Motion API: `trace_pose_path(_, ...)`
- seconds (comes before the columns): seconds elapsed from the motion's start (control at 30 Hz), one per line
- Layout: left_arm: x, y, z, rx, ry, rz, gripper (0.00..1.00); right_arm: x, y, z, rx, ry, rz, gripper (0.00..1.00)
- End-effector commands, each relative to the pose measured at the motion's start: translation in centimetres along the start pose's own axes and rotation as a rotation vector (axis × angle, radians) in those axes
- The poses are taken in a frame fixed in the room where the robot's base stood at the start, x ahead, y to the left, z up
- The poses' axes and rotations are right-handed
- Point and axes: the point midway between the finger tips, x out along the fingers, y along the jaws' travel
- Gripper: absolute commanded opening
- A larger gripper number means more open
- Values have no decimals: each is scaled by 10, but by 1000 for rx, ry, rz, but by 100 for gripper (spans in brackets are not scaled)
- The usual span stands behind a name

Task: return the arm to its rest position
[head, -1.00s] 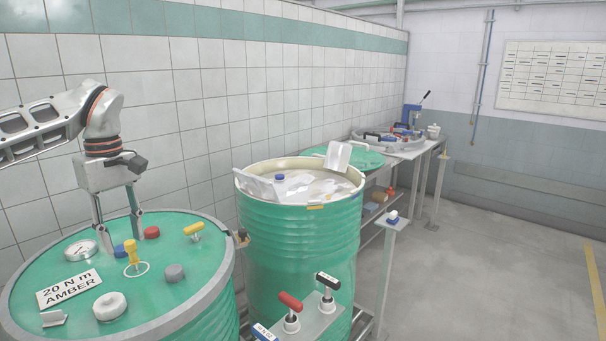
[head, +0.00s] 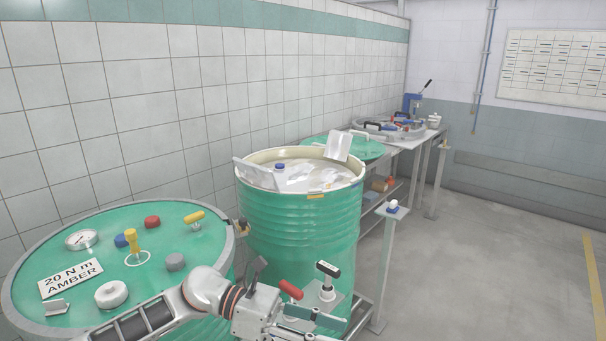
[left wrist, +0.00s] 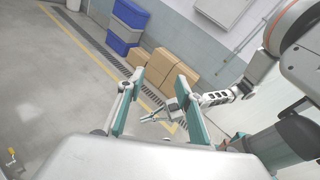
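My left arm (head: 205,290) reaches in low from the bottom left of the head view, in front of the green drum lid. My left gripper (head: 318,326) points right, low in front of the open drum and close to the red-handled valve (head: 291,289); I cannot tell whether they touch. In the left wrist view, its two teal-padded fingers stand apart with nothing between them. Past them in that view is my other arm with its small gripper (left wrist: 160,113), whose opening is unclear. The right gripper is outside the head view.
The green drum lid (head: 110,215) at left carries coloured knobs, a gauge and a "20 N m AMBER" plate. The open green drum (head: 300,225) holds a clear bag. A black-handled valve (head: 327,270) and a post (head: 385,260) stand nearby. Floor at right is clear.

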Motion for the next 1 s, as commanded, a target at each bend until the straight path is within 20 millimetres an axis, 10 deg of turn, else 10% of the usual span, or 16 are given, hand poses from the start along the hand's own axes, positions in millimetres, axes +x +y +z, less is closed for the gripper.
trace_pose_path(0.2,14,4,19,-433,-425,61,36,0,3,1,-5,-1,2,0)
trace_pose_path(0.47,-31,39,-12,-1027,-917,143,36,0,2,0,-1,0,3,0)
trace_pose_path(0.73,-104,55,-141,-1671,-1435,236,36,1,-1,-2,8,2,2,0)
trace_pose_path(1.0,-155,1,-309,-2194,-1931,339,36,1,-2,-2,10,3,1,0)
